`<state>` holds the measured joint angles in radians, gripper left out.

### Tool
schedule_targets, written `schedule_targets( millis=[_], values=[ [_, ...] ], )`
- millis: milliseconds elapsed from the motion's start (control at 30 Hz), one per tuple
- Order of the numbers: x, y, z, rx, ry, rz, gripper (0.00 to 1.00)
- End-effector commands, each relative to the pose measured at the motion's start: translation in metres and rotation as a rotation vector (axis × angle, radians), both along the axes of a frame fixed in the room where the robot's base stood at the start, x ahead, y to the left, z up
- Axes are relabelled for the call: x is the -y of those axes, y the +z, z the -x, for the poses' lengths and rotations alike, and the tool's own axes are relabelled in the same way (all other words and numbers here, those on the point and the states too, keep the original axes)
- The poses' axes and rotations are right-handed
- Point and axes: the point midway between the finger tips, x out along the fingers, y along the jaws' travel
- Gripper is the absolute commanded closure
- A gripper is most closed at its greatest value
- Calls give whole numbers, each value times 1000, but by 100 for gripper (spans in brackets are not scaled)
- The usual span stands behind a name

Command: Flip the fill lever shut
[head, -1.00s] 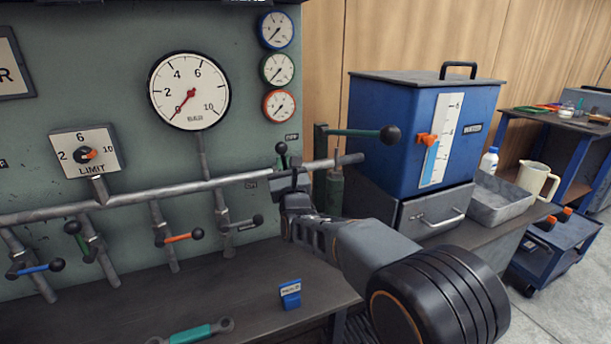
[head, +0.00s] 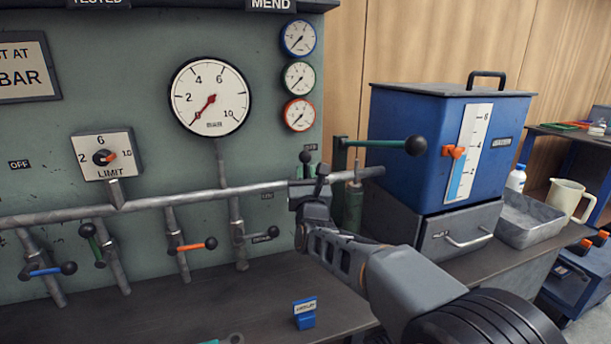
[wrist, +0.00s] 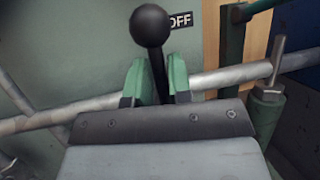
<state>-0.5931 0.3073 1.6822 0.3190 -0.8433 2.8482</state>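A short lever with a black ball knob (head: 305,157) stands upright at the right end of the horizontal pipe; I take it for the fill lever. My gripper (head: 311,186) is at this lever, below its knob. In the wrist view the black knob (wrist: 150,25) rises above my gripper (wrist: 158,82). The dark stem stands between the two green fingers, with what looks like a narrow gap at each side. An OFF label (wrist: 180,20) shows just right of the knob. The lever's foot is hidden behind my gripper.
A green pump handle with a black knob (head: 415,145) reaches out to the right of my gripper, before a blue tank (head: 420,130). Blue, green, orange and grey levers hang along the pipe (head: 150,203) on the left. A small blue block (head: 305,320) sits on the bench.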

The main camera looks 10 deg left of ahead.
Motion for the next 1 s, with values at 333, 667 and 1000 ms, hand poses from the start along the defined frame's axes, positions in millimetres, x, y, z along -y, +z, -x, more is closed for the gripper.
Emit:
schedule_targets(
  millis=[333, 667, 1000],
  values=[
    [0, 0, 0, 3, -2, 3, 62],
    [7, -9, 22, 3, 0, 4, 62],
    [28, -34, 82, 3, 1, 3, 62]
  ],
)
